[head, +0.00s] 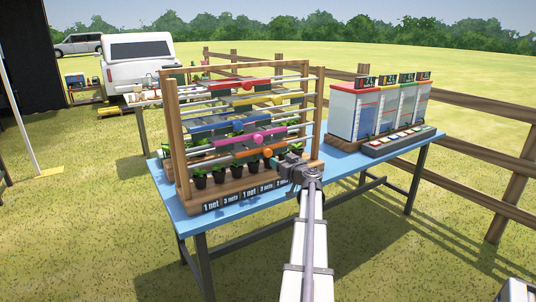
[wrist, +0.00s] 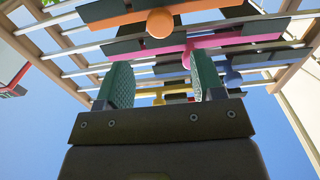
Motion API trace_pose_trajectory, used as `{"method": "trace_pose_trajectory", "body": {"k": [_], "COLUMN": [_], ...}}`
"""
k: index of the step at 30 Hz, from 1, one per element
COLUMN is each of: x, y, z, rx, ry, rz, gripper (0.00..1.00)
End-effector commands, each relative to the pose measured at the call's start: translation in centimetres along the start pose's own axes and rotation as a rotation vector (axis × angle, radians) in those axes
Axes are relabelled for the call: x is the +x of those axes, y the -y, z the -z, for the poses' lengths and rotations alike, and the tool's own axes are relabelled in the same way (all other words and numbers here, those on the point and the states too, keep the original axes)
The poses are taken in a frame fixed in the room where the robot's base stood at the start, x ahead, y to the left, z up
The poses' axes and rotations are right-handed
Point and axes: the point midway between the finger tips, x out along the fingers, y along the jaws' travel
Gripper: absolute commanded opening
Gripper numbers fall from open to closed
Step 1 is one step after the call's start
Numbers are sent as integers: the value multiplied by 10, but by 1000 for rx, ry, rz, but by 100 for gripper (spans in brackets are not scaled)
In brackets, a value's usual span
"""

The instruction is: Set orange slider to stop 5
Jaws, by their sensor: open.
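The orange slider with its round orange knob (head: 267,153) is on the lowest rail of the wooden rack (head: 175,140), right of the rack's middle. In the wrist view the orange knob (wrist: 160,23) is at the top centre, beyond the fingertips. My gripper (head: 284,160) is just right of the knob in the head view. In the wrist view my gripper (wrist: 157,78) is open, its two green pads apart with no object seen held between them. A label strip (head: 245,194) along the rack's front base reads net counts; my gripper and arm hide its right end.
A pink slider (head: 258,139), a yellow slider (head: 278,101) and a red slider (head: 247,85) sit on higher rails. Potted plants (head: 218,176) stand below. A display unit (head: 372,113) stands right on the blue table (head: 185,222). A wooden fence (head: 470,103) runs behind.

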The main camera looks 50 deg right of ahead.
Motion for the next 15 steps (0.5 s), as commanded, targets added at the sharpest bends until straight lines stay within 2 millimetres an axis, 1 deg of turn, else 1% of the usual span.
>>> {"method": "trace_pose_trajectory", "body": {"k": [1,6,9,12,15], "x": [12,54,75,89,95], "y": [-1,-2,-1,-1,0], "z": [0,0,0,0,0], "rx": [0,1,1,1,1], "ry": [0,1,1,1,1], "rz": [2,2,3,2,2], "gripper": [62,62,62,62,62]}}
